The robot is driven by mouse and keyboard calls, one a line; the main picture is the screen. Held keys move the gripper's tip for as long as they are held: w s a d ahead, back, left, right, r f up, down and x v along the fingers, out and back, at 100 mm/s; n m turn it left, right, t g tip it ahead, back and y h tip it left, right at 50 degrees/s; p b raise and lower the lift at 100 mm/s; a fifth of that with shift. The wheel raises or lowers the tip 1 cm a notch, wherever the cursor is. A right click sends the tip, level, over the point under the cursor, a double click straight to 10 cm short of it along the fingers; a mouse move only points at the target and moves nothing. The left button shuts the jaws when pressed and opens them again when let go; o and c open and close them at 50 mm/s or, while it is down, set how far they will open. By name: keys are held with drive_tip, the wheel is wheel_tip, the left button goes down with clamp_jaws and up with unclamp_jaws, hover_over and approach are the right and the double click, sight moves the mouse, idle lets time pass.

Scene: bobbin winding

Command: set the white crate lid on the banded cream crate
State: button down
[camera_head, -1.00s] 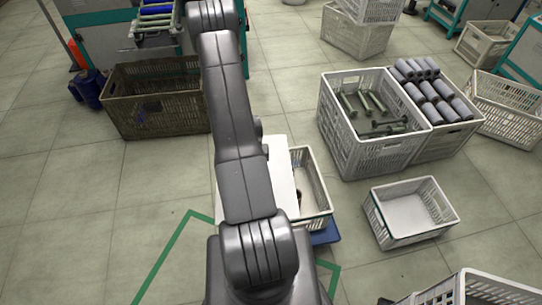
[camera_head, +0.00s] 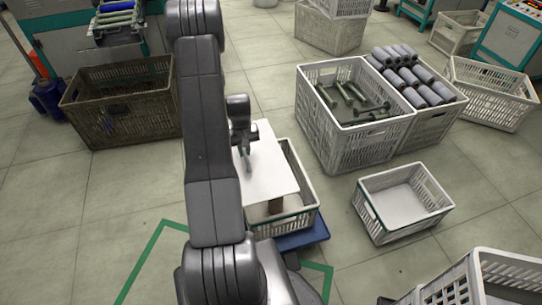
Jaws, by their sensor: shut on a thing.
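The white crate lid (camera_head: 273,172) is a flat white panel to the right of my arm. My gripper (camera_head: 246,165) is shut on the lid near its left side; the fingertips are small in view. The lid covers the left and middle part of a cream crate (camera_head: 311,196) with a green band along its front rim. It lies slanted to the crate, leaving the right side and a front strip open. I cannot tell whether the lid touches the rim. My arm hides the crate's left side.
The crate stands on a blue base (camera_head: 309,237). A smaller, open cream crate (camera_head: 404,203) with a green band stands to the right. Behind it are a crate of green bobbins (camera_head: 352,125) and a crate of grey rolls (camera_head: 440,122). A brown crate (camera_head: 125,105) stands back left.

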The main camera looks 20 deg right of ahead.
sight(271, 155)
drive_tip(key=d+b, duration=0.2)
drive_tip(key=d, duration=0.1)
drive_tip(key=d+f+b, duration=0.1)
drive_tip(key=d+b, duration=0.1)
drive_tip(key=d, duration=0.1)
drive_tip(key=d+f+b, duration=0.1)
drive_tip(key=d+b, duration=0.1)
drive_tip(key=d, duration=0.1)
drive_tip(key=shift+d+f+b, duration=0.2)
drive_tip(key=shift+d+b, duration=0.1)
drive_tip(key=shift+s+d, duration=0.1)
drive_tip(key=shift+d, duration=0.35)
wheel_tip(271, 155, down, 7)
drive_tip(key=b, duration=0.4)
drive_tip(key=shift+b, duration=0.4)
drive_tip(key=shift+r, duration=0.2)
drive_tip(key=shift+s, duration=0.25)
drive_tip(key=shift+f, duration=0.1)
wheel_tip(271, 155, down, 5)
drive_tip(key=b, duration=0.3)
